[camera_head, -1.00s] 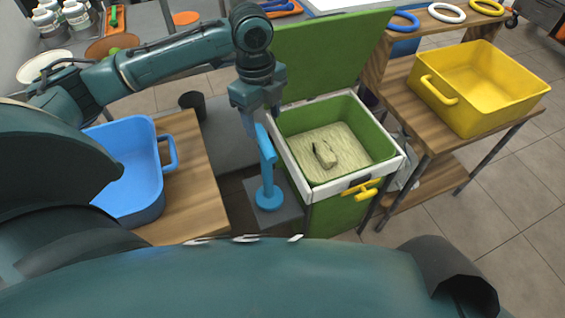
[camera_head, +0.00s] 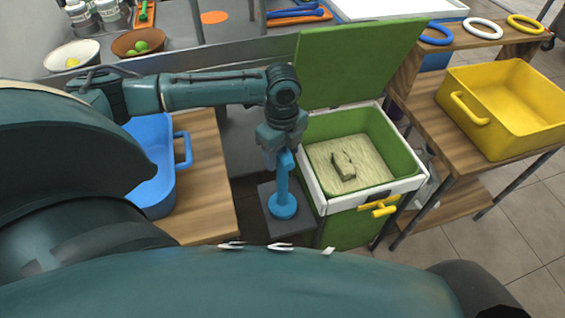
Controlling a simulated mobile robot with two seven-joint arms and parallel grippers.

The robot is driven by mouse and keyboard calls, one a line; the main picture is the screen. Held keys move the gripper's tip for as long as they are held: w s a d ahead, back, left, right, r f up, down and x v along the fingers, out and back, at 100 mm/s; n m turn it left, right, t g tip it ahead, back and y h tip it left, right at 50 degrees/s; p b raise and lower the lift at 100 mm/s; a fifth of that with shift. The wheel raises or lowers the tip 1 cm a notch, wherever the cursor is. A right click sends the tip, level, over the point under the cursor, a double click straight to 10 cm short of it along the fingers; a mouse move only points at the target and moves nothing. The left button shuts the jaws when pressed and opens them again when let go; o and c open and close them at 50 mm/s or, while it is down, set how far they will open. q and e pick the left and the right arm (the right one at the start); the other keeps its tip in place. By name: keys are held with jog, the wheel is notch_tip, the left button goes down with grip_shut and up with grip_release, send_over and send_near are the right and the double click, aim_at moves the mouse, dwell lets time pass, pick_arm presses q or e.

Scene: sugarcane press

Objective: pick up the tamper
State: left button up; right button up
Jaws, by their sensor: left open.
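The blue tamper (camera_head: 283,203) stands upright on a small grey stand, just left of the green press box. It has a round flat base and a tall stem. My left gripper (camera_head: 272,156) is directly above it, pointing down at the top of the stem. The gripper is open, with the upper end of the tamper at or between its fingers. The fingers are partly hidden, and I cannot tell whether they touch the handle. My right gripper is out of view.
The green box (camera_head: 405,148) has its lid raised and holds pale fibrous material. A blue bin (camera_head: 153,190) stands on a wooden table to the left. A yellow bin (camera_head: 506,108) stands on a wooden rack to the right. Bowls and bottles stand on the back counter.

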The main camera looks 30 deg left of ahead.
pick_arm(q)
jog(key=shift+f, duration=0.95)
jog(key=c, duration=1.2)
